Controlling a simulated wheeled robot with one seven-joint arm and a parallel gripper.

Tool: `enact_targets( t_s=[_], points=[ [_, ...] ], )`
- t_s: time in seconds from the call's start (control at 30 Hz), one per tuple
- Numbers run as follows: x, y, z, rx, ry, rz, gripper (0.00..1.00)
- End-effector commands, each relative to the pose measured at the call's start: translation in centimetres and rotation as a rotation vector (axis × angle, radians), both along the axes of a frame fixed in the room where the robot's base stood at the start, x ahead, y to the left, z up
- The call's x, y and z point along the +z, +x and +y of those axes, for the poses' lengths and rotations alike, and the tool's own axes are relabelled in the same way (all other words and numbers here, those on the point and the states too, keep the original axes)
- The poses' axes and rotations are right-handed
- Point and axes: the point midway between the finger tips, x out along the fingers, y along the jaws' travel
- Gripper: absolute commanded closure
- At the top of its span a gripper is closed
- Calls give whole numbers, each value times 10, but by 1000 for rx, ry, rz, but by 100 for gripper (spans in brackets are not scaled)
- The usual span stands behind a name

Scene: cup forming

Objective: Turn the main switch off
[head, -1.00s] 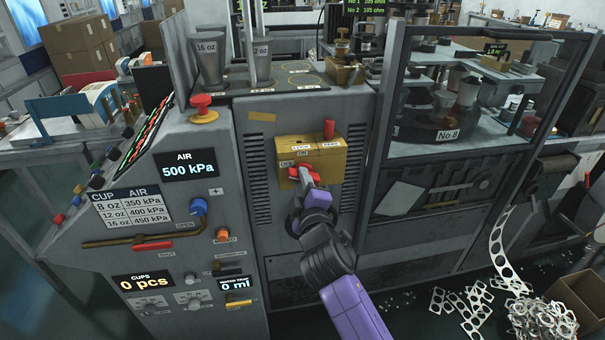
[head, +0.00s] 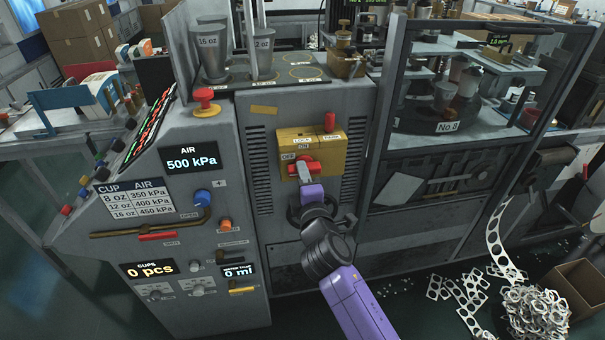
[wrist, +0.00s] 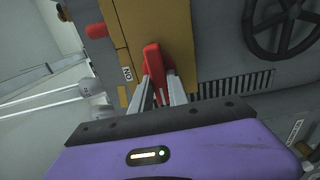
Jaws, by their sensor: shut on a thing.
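The main switch is a red handle (head: 309,167) on a yellow box (head: 325,145) on the front of the grey machine. The box carries labels reading LOCK, ON, OFF and PARK. My gripper (head: 306,172) is shut on the red handle from the front. In the wrist view the red handle (wrist: 154,62) stands between the two finger tips (wrist: 158,86), with the yellow box (wrist: 160,30) behind it. The handle's pivot is partly hidden by the fingers. The handle lies near the OFF label, but its exact setting is hard to read.
A red mushroom button (head: 205,97) is on the panel to the left. The AIR display (head: 191,160) reads 500 kPa. A glazed frame stands to the right, with scrap strips (head: 462,300) on the floor.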

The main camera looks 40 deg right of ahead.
Motion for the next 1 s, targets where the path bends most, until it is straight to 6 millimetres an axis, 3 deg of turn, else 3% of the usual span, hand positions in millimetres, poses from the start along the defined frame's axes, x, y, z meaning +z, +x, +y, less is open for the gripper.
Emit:
enact_targets(
  t_s=[0.2, 0.23, 0.33, 0.7, 1.0],
  points=[
    [-2, 0, 1, 1, -2, 5, 100],
    [-2, 0, 1, 1, -2, 5, 76],
    [-2, 0, 1, 1, -1, 3, 58],
    [-2, -3, 2, 0, 0, 2, 58],
    [-4, -40, 28, 3, 0, 2, 58]
  ],
)
